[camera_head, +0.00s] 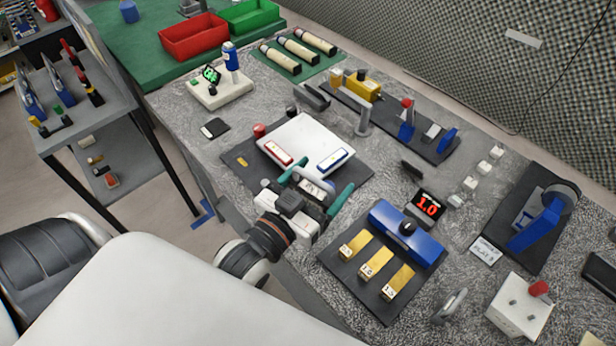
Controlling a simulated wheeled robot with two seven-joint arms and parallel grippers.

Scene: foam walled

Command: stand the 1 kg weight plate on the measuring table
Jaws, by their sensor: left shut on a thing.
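My left gripper (316,187), with teal fingers, is at the front edge of a white square platform (305,133) on a dark mat. It is shut on a pale grey piece (313,181), largely hidden by the fingers and wrist. I cannot read a mark on it or tell whether it touches the platform. The platform looks like the measuring table and has a red-framed and a blue-framed label along its near side. Several gold slabs (375,263) with number labels lie on another dark mat to the right, by a blue block with a black knob. My right gripper is out of view.
A small display (427,205) reads 1.0 in red. A blue stand (537,224) and a white box with a red knob (520,305) are at the right. Red (194,38) and green bins stand far left. A yellow device (362,86) stands behind the platform.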

